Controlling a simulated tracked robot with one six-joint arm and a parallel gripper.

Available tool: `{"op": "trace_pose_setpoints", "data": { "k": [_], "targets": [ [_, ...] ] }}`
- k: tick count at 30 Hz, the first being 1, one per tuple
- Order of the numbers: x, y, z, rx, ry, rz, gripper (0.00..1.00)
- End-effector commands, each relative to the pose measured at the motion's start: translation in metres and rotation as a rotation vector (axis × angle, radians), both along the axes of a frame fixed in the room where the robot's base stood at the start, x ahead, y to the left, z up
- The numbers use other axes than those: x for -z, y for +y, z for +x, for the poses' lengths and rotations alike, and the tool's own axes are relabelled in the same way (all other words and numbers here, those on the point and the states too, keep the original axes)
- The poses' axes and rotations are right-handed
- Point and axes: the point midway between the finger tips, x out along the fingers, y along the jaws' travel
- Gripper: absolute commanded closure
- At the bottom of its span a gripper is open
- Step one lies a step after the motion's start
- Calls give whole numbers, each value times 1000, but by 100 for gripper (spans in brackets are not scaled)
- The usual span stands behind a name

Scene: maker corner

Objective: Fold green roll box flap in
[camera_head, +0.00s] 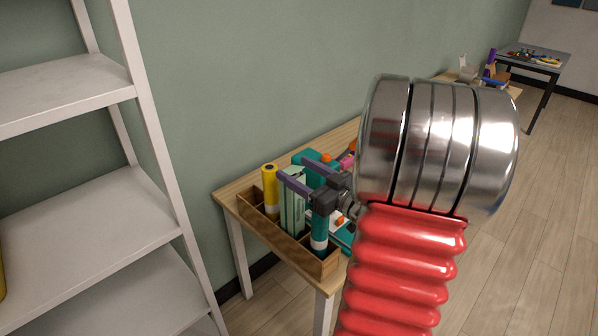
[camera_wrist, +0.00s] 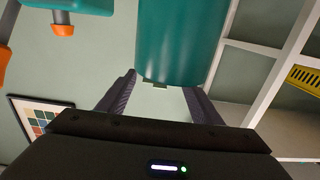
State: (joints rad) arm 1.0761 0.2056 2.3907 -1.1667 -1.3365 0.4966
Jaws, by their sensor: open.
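A pale green upright box (camera_head: 293,208) stands in a wooden divided tray (camera_head: 287,247) on the table in the head view. My gripper (camera_head: 296,171) is open, with its two dark purple-grey fingers spread at the height of the box's top. Whether they touch the box cannot be told. In the wrist view, a teal rounded body (camera_wrist: 183,38) with a small tab at its lower edge sits between and beyond the fingertips of my gripper (camera_wrist: 159,84). Whether this is the roll box is unclear. No flap shows clearly in the head view.
A yellow roll (camera_head: 269,188) and a teal roll with a white band (camera_head: 319,232) flank the pale green box closely. Teal and orange items lie behind. A white shelf unit (camera_head: 95,200) stands at left. My arm hides much of the table at right.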

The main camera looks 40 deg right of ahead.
Motion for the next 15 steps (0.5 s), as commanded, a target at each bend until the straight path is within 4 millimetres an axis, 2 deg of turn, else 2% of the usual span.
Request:
{"op": "trace_pose_setpoints", "data": {
  "k": [5, 15],
  "targets": [
    [0, 0, 0, 0, 0, 0, 42],
    [0, 0, 0, 0, 0, 0, 66]
  ]
}}
